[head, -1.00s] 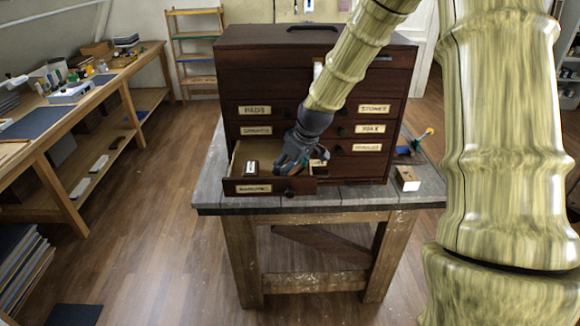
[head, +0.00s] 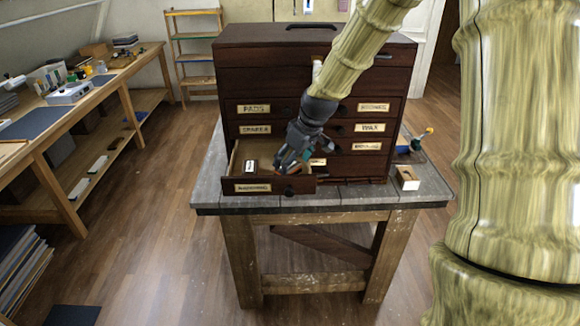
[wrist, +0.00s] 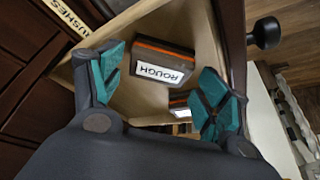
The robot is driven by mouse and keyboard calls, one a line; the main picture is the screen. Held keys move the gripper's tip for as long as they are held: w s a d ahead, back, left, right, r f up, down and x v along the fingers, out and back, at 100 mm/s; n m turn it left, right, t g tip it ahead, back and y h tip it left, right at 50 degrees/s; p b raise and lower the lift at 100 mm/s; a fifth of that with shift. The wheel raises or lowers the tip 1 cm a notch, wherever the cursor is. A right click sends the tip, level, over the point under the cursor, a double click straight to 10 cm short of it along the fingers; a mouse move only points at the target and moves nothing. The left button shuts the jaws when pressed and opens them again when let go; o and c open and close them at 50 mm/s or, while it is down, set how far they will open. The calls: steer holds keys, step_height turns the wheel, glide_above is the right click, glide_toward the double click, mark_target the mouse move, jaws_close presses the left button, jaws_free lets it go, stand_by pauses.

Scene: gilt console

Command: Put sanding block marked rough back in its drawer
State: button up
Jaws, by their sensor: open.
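The sanding block marked ROUGH (wrist: 160,62), dark with an orange band and a white label, lies in the open drawer in the wrist view. My gripper (wrist: 157,80) is open, with its teal fingers apart on either side of the block's view; I cannot tell if they touch it. In the head view my gripper (head: 284,166) reaches down into the right part of the open bottom-left drawer (head: 262,187) and largely hides the block there. A second block with a white label (head: 251,166) lies in the drawer's left part.
The dark wooden cabinet (head: 300,75) with several labelled drawers stands on a grey-topped bench (head: 345,197). A long workbench (head: 60,140) runs along the left; the floor between is clear.

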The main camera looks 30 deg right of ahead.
steer(key=b+v, duration=0.2)
steer(key=v, duration=0.6)
steer(key=shift+s+r, duration=0.15)
steer(key=shift+r, duration=0.2)
steer(key=shift+c, duration=0.2)
stand_by(0.8)
